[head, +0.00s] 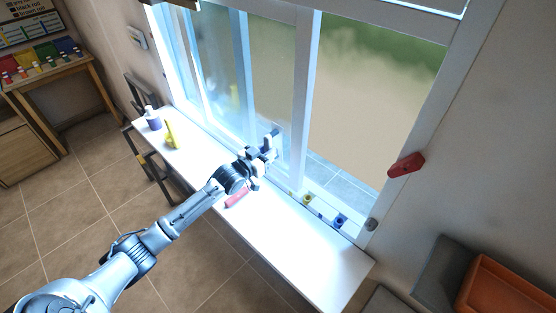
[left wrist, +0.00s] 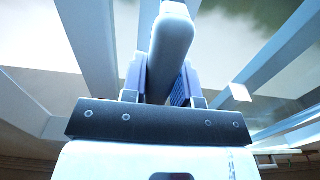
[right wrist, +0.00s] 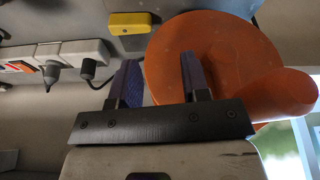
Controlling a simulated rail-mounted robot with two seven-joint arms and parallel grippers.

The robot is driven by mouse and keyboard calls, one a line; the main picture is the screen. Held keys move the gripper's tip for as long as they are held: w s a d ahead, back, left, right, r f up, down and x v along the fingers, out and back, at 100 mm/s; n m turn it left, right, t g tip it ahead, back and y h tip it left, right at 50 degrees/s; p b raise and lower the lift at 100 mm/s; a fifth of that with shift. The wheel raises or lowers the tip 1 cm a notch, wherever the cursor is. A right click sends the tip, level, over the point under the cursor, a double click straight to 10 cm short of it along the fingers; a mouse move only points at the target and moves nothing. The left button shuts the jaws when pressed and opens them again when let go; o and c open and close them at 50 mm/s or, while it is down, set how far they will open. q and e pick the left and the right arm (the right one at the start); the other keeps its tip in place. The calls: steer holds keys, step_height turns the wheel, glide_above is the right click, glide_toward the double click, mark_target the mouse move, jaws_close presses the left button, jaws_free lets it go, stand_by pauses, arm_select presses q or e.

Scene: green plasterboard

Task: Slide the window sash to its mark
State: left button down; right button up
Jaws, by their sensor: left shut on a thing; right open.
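The window sash (head: 302,85) is a white-framed glass pane in the left part of the window, with its right upright near the middle of the opening. My left gripper (head: 268,149) is at the lower part of the sash. In the left wrist view its fingers are shut on a pale rounded handle (left wrist: 172,45). Small yellow (head: 307,199) and blue (head: 340,219) pieces sit along the track right of the sash; I cannot tell which is the mark. My right gripper (right wrist: 160,85) is open and empty, seen only in the right wrist view.
A white sill board (head: 290,235) runs below the window, with a red-handled tool (head: 236,197), a yellow bottle (head: 171,135) and a purple-white container (head: 152,118). A large orange round object (right wrist: 220,60) is close behind my right fingers.

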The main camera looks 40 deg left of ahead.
arm_select(q)
steer(key=shift+a, duration=1.15)
steer(key=c, duration=0.9)
jaws_free()
steer(key=shift+s+d+b, duration=0.1)
steer(key=shift+s+b, duration=0.45)
steer(key=shift+s, duration=6.35)
